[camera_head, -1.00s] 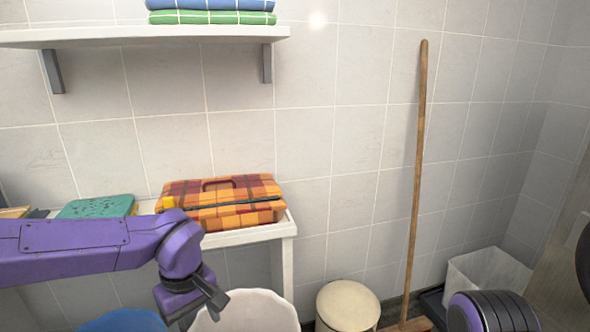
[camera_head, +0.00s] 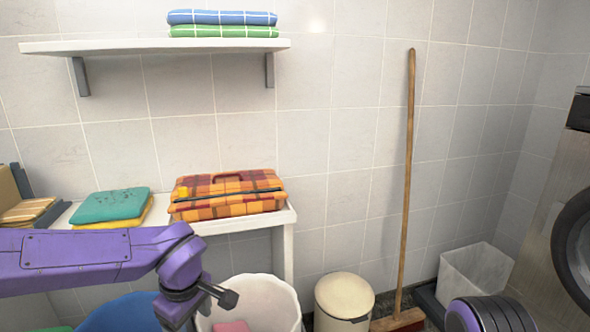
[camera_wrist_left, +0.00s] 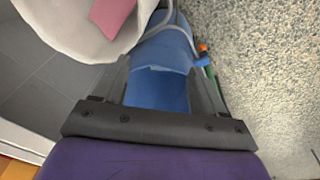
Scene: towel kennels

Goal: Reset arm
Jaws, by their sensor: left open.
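My purple left arm comes in from the left in the head view, and its dark left gripper (camera_head: 207,303) hangs in front of the white basket. In the left wrist view the two fingers of my left gripper (camera_wrist_left: 165,72) stand apart with nothing between them.
A plaid case (camera_head: 225,197) and a folded teal towel (camera_head: 110,204) lie on a white table. A cream bin (camera_head: 344,297) and broom (camera_head: 408,180) stand at the right.

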